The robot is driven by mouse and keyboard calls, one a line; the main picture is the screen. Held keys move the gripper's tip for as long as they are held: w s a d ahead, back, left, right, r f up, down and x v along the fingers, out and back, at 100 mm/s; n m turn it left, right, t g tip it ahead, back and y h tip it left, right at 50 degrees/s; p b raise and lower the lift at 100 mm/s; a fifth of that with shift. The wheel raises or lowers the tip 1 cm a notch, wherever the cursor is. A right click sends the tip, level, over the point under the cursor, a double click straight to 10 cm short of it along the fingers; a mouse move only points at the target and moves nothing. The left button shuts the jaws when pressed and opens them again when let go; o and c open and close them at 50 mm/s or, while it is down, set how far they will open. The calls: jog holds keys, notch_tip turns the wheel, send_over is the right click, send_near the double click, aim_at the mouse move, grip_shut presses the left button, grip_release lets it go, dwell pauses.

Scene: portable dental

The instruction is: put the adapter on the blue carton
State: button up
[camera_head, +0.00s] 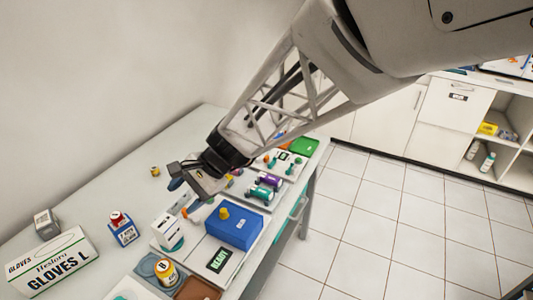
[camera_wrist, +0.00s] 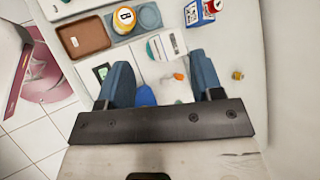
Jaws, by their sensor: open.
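The blue carton (camera_head: 240,232) is a blue box near the table's right edge, with a small yellow piece (camera_head: 224,213) on its top. In the wrist view part of a blue shape (camera_wrist: 146,95) shows beside my left finger. I cannot tell for sure which small piece is the adapter. A small orange piece (camera_head: 184,212) lies left of the blue carton and also shows between my fingers in the wrist view (camera_wrist: 179,76). A small gold piece (camera_head: 155,171) lies farther back. My gripper (camera_head: 186,192) is open and empty above the table, with its fingers apart in the wrist view (camera_wrist: 160,66).
A white carton (camera_head: 168,232), a blue-and-white box (camera_head: 123,232) with a red top, a yellow bottle (camera_head: 166,272) and a gloves box (camera_head: 52,264) stand nearby. A READY panel (camera_head: 219,260) lies in front. Dumbbell-shaped items (camera_head: 264,190) lie behind.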

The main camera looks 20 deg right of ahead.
jog(key=s+d+r+n+t+h, duration=0.1)
jog(key=s+d+r+n+h, duration=0.2)
jog(key=s+d, duration=0.4)
jog(key=s+d+r+n+t+h, duration=0.1)
jog(key=s+d+r+n+h, duration=0.3)
jog(key=d, duration=1)
jog(key=s+n+h, duration=0.2)
jog(key=s, duration=0.1)
jog(key=shift+s+d+r+t, duration=0.2)
jog(key=shift+s+t, duration=0.2)
